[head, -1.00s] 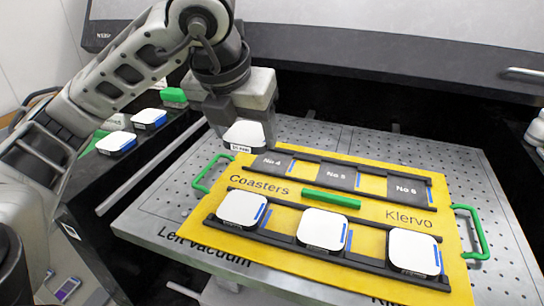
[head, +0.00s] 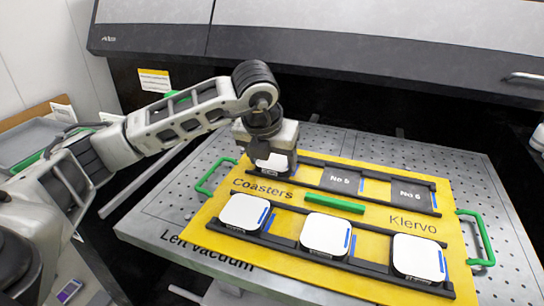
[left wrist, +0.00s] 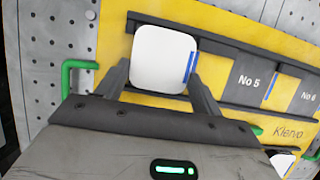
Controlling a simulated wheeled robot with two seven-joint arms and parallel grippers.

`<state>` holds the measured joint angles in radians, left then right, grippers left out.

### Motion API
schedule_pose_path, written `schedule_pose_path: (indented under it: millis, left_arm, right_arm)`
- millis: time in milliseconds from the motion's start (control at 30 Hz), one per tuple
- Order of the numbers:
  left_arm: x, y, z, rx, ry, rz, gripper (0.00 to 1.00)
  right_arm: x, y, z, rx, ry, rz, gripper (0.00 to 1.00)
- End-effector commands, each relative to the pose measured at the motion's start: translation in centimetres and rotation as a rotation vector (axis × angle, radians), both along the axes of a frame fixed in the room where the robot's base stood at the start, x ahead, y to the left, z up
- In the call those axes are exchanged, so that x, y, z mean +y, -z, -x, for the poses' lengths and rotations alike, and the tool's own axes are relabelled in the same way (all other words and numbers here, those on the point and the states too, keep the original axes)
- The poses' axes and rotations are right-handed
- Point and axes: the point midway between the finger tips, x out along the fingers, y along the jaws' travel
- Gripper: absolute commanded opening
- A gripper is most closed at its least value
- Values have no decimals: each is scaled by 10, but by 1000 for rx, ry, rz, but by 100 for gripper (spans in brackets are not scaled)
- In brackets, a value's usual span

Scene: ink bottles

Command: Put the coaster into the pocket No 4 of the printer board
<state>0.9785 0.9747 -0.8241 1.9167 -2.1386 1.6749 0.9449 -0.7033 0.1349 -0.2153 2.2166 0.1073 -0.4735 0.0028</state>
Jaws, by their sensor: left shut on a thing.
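The coaster (head: 274,164) is a white rounded square with a dark edge. My left gripper (head: 268,163) is shut on it at pocket No 4, in the far row of the yellow printer board (head: 385,228). In the left wrist view the coaster (left wrist: 162,58) lies between the two fingers (left wrist: 160,88) and covers the No 4 label, with the blue stripe beside it. I cannot tell whether it rests on the pocket floor or hovers just above. Pockets No 5 (head: 341,180) and No 6 (head: 411,195) are dark and empty. My right gripper is not in view.
White coasters fill the near row: left (head: 244,212), middle (head: 326,234) and right (head: 418,257). Green handles (head: 214,176) stand at the board's sides, and a green bar (head: 334,203) lies between the rows. The perforated metal table (head: 430,155) is clear behind; the printer body (head: 360,50) rises beyond.

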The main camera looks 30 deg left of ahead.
Motion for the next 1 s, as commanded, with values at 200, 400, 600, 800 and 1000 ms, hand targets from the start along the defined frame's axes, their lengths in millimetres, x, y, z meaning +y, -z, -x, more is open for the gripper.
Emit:
schedule_pose_path:
  millis: [200,400,600,800,1000]
  left_arm:
    - [0,0,0,-2,0,0,40]
    - [0,2,0,0,0,1,89]
    - [0,2,0,0,0,1,89]
    - [-1,-10,3,-4,1,2,89]
    - [-5,-47,17,-6,2,1,89]
  right_arm:
    - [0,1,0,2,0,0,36]
    - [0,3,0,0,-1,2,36]
    - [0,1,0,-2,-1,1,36]
    - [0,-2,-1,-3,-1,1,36]
    - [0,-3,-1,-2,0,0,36]
